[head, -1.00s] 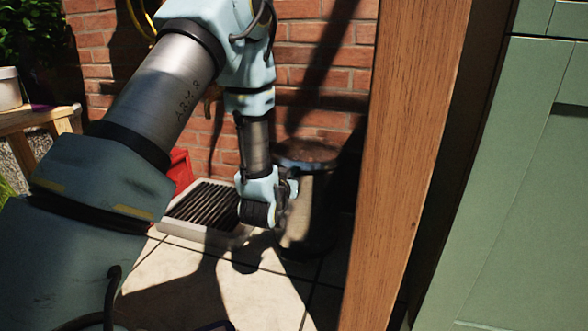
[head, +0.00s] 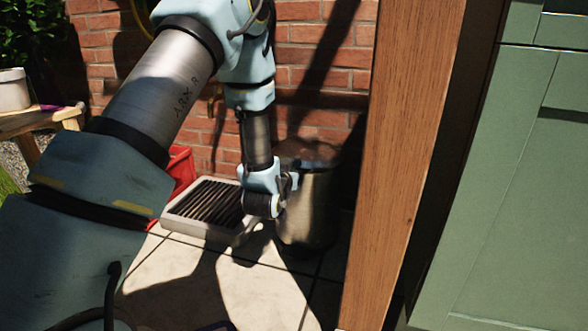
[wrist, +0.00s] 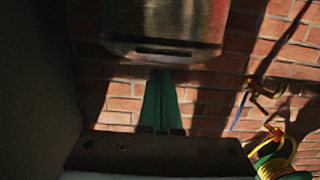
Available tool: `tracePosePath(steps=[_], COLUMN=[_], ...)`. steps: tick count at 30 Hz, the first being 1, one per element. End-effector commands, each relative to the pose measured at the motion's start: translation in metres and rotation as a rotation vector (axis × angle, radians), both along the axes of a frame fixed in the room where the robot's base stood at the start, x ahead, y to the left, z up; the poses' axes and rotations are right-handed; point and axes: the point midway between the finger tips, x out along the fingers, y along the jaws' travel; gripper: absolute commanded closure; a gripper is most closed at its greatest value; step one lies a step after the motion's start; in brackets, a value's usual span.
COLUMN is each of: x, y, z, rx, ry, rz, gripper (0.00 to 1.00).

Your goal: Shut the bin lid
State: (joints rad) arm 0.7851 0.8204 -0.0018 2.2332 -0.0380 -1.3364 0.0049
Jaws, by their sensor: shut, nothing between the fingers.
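The bin (head: 312,210) is a dull metal cylinder on the paving, between the brick wall and the wooden post. Its lid (head: 308,150) appears as a brownish rounded shape above the rim, in shadow; its exact angle is hard to tell. In the wrist view a metal surface with a dark slot (wrist: 165,30) fills the top centre, apparently part of the bin. My gripper (wrist: 160,72) shows there as shut green fingers, empty, with tips just below that metal in the picture; contact cannot be told. In the head view my wrist is at the bin's left side, fingers not clearly visible.
The wooden post (head: 405,150) stands close on the right, before a green cabinet (head: 510,190). A slatted grate (head: 205,208) and a red object (head: 181,170) lie left of the bin. A hose reel (wrist: 275,165) hangs on the brick wall (wrist: 215,110).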

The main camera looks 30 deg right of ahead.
Motion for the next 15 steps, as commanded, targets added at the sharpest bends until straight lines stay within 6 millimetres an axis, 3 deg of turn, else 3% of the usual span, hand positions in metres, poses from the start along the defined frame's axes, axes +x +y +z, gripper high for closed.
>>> tracePosePath(steps=[1, 2, 3, 15], x=[0.005, 0.008, 0.000, -0.051], y=[-0.004, -0.006, 0.001, 0.048], z=[0.019, 0.026, 0.015, -0.008], rx=[-0.007, -0.011, -0.004, -0.010], ry=[-0.008, -0.012, -0.004, -0.010], rz=[0.000, 0.001, 0.000, 0.000], gripper=[1.00, 1.00, 1.00, 1.00])
